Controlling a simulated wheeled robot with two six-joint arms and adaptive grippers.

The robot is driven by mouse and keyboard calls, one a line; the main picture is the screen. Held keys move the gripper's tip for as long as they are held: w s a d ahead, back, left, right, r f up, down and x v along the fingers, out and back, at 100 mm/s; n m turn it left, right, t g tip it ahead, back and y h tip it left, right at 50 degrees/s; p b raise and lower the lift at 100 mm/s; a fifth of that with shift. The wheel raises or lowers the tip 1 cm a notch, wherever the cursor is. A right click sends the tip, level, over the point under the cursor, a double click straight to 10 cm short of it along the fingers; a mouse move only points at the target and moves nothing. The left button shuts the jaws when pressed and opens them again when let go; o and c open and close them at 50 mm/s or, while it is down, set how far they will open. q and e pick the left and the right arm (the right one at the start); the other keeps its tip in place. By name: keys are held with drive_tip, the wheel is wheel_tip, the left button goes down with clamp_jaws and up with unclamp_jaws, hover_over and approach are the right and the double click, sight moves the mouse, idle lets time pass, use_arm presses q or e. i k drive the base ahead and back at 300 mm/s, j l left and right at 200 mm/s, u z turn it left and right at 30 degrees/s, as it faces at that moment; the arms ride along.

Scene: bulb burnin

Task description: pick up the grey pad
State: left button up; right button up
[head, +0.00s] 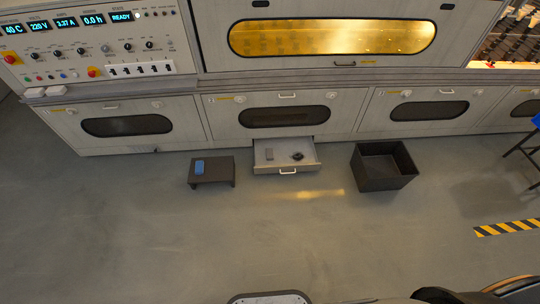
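A small grey block, which looks like the grey pad (269,154), lies in the left part of an open drawer (287,167) at the foot of the cabinet. A small dark round item (297,156) lies to its right in the same drawer, apart from it. Neither gripper can be made out in the head view. Only parts of my own body show at the bottom edge.
A low dark stool (212,178) with a blue block (199,167) on it stands left of the drawer. An open, dark, empty-looking bin (384,168) stands to the right. The cabinet (320,120) runs along the back. The floor (230,235) in front is clear.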

sight(269, 153)
drive_tip(key=i+l+u, duration=0.1)
drive_tip(key=i, duration=0.3)
drive_tip(key=i+l+u, duration=0.1)
drive_tip(key=i, duration=0.3)
drive_tip(key=i+l+u, duration=0.1)
drive_tip(key=i, duration=0.25)
drive_tip(key=l, duration=0.1)
